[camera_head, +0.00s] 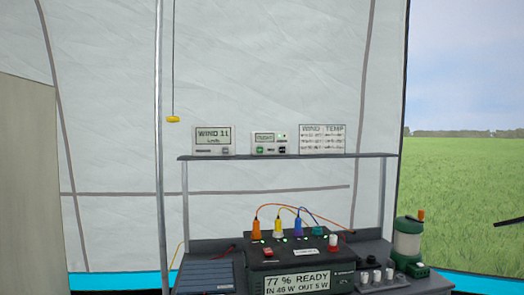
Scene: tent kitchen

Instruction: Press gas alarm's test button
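A small white device (269,143) with a little display, a green button and a dark button stands upright on the shelf. It looks like the gas alarm, but its lettering is too small to read surely, so I cannot tell which button is the test button. Nothing touches it. Neither of my grippers shows clearly in the head view.
The shelf (370,155) also holds a "WIND 11" display (213,140) and a wind/temperature chart (322,139). Below stand a power station (300,262) with coloured plugs and a lantern (408,240). A pole (159,100) rises left. A dark bar (509,221) enters at right.

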